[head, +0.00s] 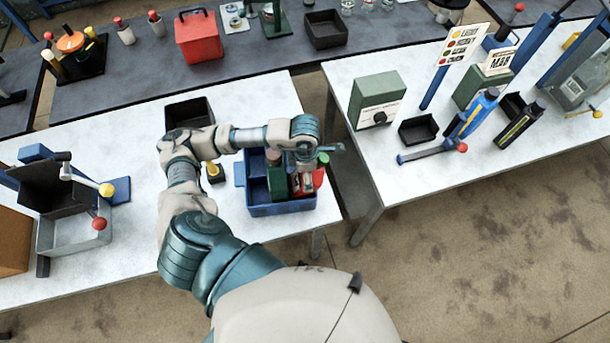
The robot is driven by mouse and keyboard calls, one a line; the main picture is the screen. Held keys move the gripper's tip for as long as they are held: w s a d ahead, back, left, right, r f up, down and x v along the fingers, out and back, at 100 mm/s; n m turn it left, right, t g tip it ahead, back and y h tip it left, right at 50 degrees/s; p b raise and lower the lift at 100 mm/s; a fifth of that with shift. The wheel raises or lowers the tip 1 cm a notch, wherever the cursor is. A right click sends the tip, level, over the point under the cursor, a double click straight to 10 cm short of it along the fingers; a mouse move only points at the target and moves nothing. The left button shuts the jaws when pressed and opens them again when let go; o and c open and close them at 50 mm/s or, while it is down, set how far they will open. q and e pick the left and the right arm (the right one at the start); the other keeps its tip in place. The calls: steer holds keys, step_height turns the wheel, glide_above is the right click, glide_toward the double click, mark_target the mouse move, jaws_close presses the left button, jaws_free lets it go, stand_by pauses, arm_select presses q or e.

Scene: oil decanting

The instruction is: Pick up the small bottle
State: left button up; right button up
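A small dark bottle with a yellow band (214,173) stands on the white table, just left of the blue crate (282,209) and partly behind my arm. The blue crate holds a dark green bottle (276,180) and a red item with a pale label (303,184). A green cap (323,158) shows at the crate's right side. I cannot tell which bottle the task means. My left gripper (305,163) is over the crate's right part, close above its contents. Its fingers are too small and hidden to judge. My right gripper is out of view.
A black tray (188,113) sits behind my forearm. A grey metal bin (75,236) and levers stand at the left. The right-hand table, across a gap, holds a green box (376,98), a black tray (418,129) and blue and black bottles.

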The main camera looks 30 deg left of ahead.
arm_select(q)
steer(key=shift+d, duration=0.1)
steer(key=shift+c, duration=0.8)
steer(key=shift+d, duration=0.1)
steer(key=c, duration=0.4)
steer(key=shift+d, duration=0.1)
steer(key=c, duration=0.4)
steer(key=shift+r, duration=0.1)
steer(key=c, duration=0.6)
steer(key=shift+r, duration=0.1)
steer(key=shift+w+r, duration=0.1)
steer(key=shift+r, duration=0.15)
step_height(320, 180, up, 11)
steer(key=shift+f, duration=0.2)
step_height(320, 180, up, 17)
steer(key=shift+f+p, duration=0.15)
steer(key=shift+p, duration=0.9)
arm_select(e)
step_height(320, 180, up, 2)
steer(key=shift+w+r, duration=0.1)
